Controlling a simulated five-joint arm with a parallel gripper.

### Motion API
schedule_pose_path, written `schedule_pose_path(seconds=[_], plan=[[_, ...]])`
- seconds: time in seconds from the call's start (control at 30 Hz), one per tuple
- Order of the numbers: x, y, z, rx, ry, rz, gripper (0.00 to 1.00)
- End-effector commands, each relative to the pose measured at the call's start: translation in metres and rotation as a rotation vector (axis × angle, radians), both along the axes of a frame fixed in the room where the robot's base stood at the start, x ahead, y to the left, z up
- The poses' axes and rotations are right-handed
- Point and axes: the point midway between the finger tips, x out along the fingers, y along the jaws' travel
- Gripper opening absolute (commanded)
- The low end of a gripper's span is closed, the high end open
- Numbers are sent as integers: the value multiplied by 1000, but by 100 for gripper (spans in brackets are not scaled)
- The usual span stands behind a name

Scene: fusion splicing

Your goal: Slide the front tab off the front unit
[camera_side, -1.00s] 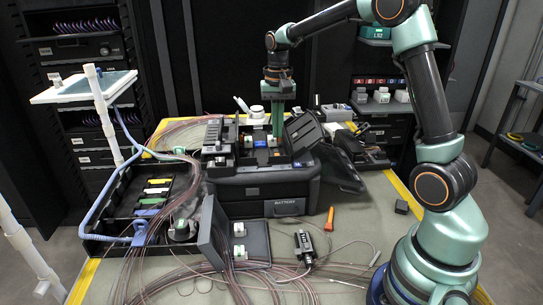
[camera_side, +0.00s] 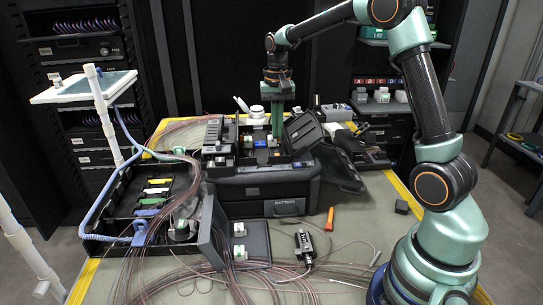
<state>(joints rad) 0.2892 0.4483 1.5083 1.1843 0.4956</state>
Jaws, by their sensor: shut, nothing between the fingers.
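The black splicer (camera_side: 262,190) with a battery panel stands at the middle of the table, its lid open to the right. In its open top are small parts: a blue one (camera_side: 261,143), an orange-red one (camera_side: 272,142) and a white-green one (camera_side: 248,142). I cannot tell which of these is the front tab or the front unit. My gripper (camera_side: 277,132) points straight down over the splicer's open top, just behind the orange-red part. Its green fingers are together and hold nothing. I cannot tell whether the tips touch anything.
A black tray (camera_side: 112,222) with colored pieces and cables lies at the left. A small open case (camera_side: 257,240) with two white-green pieces is in front. An orange tool (camera_side: 330,219) and a black device (camera_side: 304,247) lie at the right front, among loose fibers.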

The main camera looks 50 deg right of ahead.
Motion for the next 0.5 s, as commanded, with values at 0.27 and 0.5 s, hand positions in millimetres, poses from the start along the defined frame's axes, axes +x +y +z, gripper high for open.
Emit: schedule_pose_path(seconds=[0.27, 0.5], plan=[[4, -4, 0, 0, 0, 0, 0], [6, -7, 0, 0, 1, -1, 0]])
